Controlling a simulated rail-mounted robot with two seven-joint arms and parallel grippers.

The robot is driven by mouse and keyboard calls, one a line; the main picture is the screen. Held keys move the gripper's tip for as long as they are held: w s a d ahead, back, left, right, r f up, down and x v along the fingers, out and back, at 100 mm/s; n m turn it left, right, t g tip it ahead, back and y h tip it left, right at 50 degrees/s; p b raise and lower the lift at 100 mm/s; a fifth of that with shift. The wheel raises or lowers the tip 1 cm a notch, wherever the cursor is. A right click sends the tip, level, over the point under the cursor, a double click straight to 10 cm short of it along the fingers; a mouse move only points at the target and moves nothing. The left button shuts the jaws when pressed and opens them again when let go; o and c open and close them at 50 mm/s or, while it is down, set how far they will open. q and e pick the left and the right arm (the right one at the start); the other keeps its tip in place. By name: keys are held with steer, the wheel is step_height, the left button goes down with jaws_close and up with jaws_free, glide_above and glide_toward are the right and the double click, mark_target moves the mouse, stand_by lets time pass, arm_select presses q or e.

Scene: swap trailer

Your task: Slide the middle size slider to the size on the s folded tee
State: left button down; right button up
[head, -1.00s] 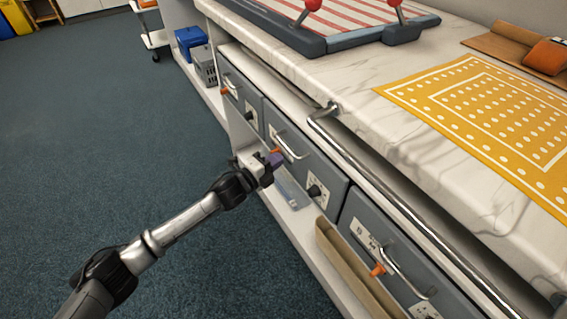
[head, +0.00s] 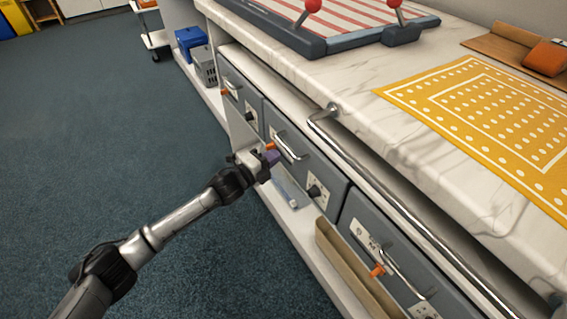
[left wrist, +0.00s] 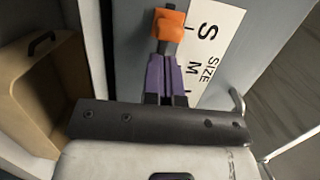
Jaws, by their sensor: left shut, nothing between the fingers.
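The middle slider's orange knob (head: 270,146) is on the grey middle drawer front (head: 325,178). In the left wrist view the orange knob (left wrist: 168,25) is beside the S on a white size label (left wrist: 212,45), which also shows M and part of L. My left gripper (head: 270,157) is shut and empty, with purple fingers. Its fingertips (left wrist: 165,62) are right at the knob, on the side toward M; I cannot tell whether they touch. No folded tee can be made out. My right gripper is not in view.
A metal handle (head: 291,146) sticks out close to my gripper. Drawers with orange knobs (head: 225,92) (head: 377,269) flank it. A long rail (head: 400,205) runs along the marble counter (head: 300,77). A tan bin (head: 350,268) stands below. The floor at left is free.

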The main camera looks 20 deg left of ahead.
arm_select(q)
steer(key=a+p+v, duration=0.1)
steer(key=p+v, duration=0.4)
steer(key=v, duration=0.5)
steer(key=shift+w, duration=0.25)
steer(key=shift+d, duration=0.1)
stand_by(0.6)
